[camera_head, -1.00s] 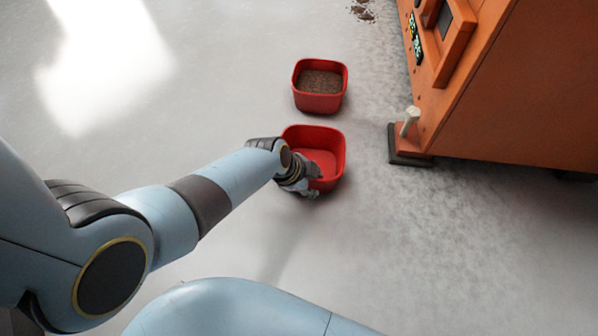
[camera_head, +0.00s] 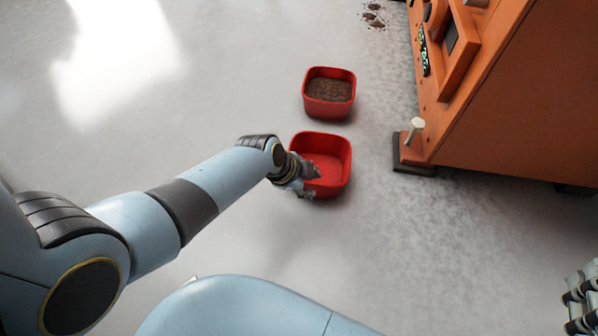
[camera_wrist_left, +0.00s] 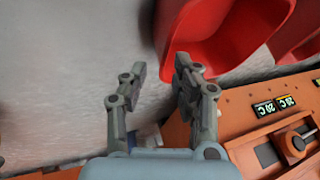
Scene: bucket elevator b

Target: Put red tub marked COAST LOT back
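Two red tubs stand on the floor in the head view. The far tub (camera_head: 329,110) holds brown grainy stuff. The near tub (camera_head: 338,176) looks empty inside. No COAST LOT marking is readable on either. My left gripper (camera_head: 306,178) is at the near tub's left, lower side, with a finger over its rim. In the left wrist view my left gripper (camera_wrist_left: 160,72) has its fingers apart. A red tub wall (camera_wrist_left: 205,50) lies by the right fingertip, with a strip of floor showing between the wall and the left finger.
An orange machine (camera_head: 500,120) with a panel and a pale lever (camera_head: 414,128) stands to the right. Grey ribbed parts (camera_head: 582,300) show at the lower right edge. Brown spill (camera_head: 373,16) lies at the top. Floor left of the tubs is clear.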

